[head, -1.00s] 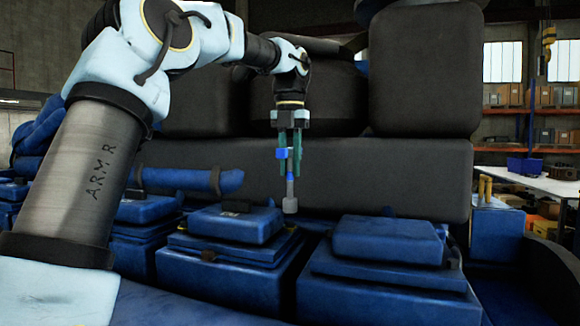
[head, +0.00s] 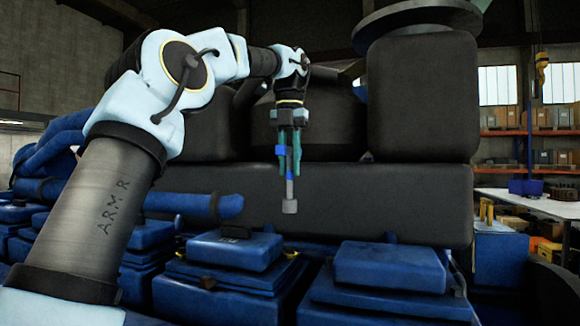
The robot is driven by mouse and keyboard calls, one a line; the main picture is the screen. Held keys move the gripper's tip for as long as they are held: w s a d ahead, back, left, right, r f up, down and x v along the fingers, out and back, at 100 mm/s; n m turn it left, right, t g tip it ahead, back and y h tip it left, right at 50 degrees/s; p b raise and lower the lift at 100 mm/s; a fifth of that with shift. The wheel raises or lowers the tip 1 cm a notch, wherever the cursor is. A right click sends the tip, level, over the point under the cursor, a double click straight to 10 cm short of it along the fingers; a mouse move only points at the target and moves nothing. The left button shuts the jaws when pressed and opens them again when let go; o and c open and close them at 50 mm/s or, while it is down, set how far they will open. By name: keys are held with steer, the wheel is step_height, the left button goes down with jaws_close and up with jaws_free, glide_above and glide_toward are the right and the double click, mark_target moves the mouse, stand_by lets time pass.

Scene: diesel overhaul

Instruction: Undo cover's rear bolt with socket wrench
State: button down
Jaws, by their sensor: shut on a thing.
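My gripper (head: 289,150) is shut on the socket wrench (head: 290,190) in the head view. The wrench hangs upright, with a blue part between the fingers and a grey socket at its lower end. The socket is in front of a black engine block, above the gap between two blue covers. One blue cover (head: 235,250) is left of the socket and the other blue cover (head: 390,267) is right of it. Small yellow marks show beside the left cover. I cannot make out the rear bolt, and the socket appears apart from the covers.
Large black engine parts (head: 420,100) rise behind the covers. A blue pipe (head: 195,205) runs at the left. More blue covers (head: 150,235) line the left side. A white table (head: 535,203) and orange shelving (head: 530,133) stand at the far right.

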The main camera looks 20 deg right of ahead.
steer(key=s+a+b, duration=0.4)
steer(key=s, duration=0.1)
steer(key=shift+a, duration=0.2)
steer(key=shift+s, duration=0.1)
